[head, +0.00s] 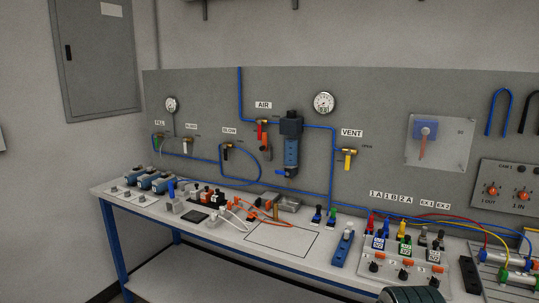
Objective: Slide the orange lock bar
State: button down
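I cannot tell for sure which orange part is the lock bar. Small orange bars (408,263) sit in a row on the sloped grey panel (346,273) at the bench's front right, below white labelled blocks and above black knobs. An orange piece (270,206) lies in the middle of the bench beside orange tubing. My gripper is not in view. A dark rounded shape at the bottom edge is probably part of my arm, and it overlaps the front of the sloped panel.
The bench (120,196) runs along a grey board with gauges, valves and blue tubing. A blue block (341,250) stands left of the sloped panel. An outlined square (283,238) on the bench is bare. Red and yellow cables cross behind the panel at right.

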aim_at(264, 148)
jog(key=u, duration=1)
jog(key=i, duration=1.9)
jog(key=z, duration=0.65)
